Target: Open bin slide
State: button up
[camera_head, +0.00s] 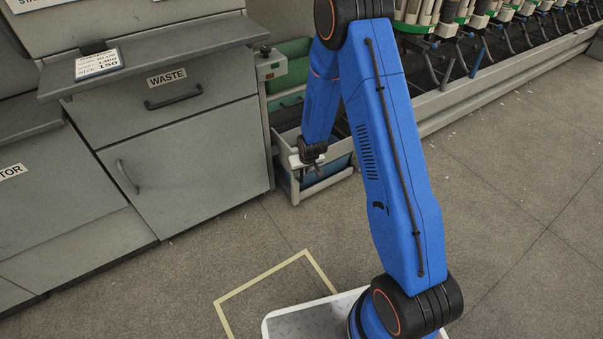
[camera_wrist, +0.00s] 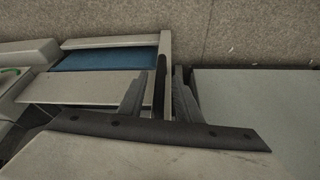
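The bin slide (camera_head: 328,182) is a low grey frame beside the waste cabinet in the head view, with a blue bin partly visible in it. In the wrist view, the slide's pale rim (camera_wrist: 166,45) and the blue bin (camera_wrist: 112,59) lie beyond the fingers. My gripper (camera_head: 306,165) is down at the slide's front left end, partly hidden by my arm link. In the wrist view, my gripper (camera_wrist: 162,80) has its fingers apart, with a dark upright bar (camera_wrist: 160,85) between them. I cannot tell whether the fingers touch this bar.
The waste cabinet (camera_head: 184,150) stands left of the slide. A green bin (camera_head: 290,75) is above it. The winder's long grey rail (camera_head: 480,85) runs to the right. Floor (camera_head: 245,235) in front of the slide is clear, with yellow tape (camera_head: 262,275) near my base.

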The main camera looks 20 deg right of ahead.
jog(key=shift+w+f, duration=0.25)
jog(key=shift+f, duration=0.35)
grip_shut()
